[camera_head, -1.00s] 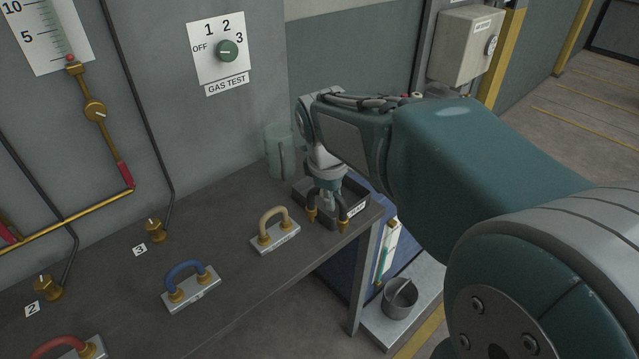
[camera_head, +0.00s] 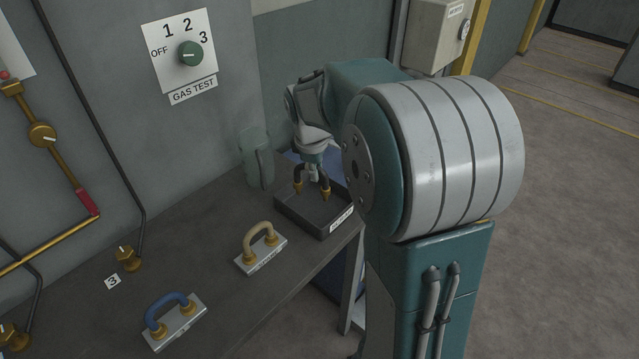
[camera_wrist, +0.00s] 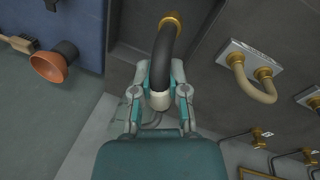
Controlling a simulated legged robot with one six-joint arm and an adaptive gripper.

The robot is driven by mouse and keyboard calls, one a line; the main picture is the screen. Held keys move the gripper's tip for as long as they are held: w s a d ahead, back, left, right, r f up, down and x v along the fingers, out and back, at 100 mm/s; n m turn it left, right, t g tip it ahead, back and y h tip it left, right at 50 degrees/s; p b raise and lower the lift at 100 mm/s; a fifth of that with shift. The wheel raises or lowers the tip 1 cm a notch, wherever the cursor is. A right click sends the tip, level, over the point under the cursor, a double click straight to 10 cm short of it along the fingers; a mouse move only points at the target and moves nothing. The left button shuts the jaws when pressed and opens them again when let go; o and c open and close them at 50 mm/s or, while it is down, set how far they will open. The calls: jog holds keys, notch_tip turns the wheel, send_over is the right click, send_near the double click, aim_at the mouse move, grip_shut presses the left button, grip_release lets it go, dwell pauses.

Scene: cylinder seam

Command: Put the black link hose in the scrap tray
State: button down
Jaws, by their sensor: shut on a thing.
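The black link hose (camera_head: 298,176) has brass ends and hangs as an arch under my gripper (camera_head: 312,163), with both ends pointing down. In the head view its ends appear over the back part of the scrap tray (camera_head: 300,218); I cannot tell whether they touch the floor. The dark tray stands at the right end of the bench, with a white label on its front. In the wrist view the fingers of my gripper (camera_wrist: 160,96) are closed around the hose (camera_wrist: 164,60), with one brass end showing beyond.
A tan hose (camera_head: 258,240) and a blue hose (camera_head: 170,308) stand on metal plates along the bench (camera_head: 215,290). A greenish transparent container (camera_head: 257,160) stands left of the tray. A grey wall with a gas test dial (camera_head: 190,53) rises behind.

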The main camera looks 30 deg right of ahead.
jog(key=shift+w+d+f, duration=0.4)
jog(key=shift+w+f, duration=0.05)
jog(key=shift+f, duration=0.8)
jog(key=shift+w+d+f, duration=0.45)
jog(key=shift+w+f, duration=0.05)
jog(key=shift+f, duration=0.7)
jog(key=shift+w+d+f, duration=0.4)
jog(key=shift+w+f, duration=0.05)
jog(key=shift+f, duration=0.8)
jog(key=c, duration=0.6)
grip_release()
jog(key=shift+f, duration=0.1)
jog(key=shift+c, duration=0.2)
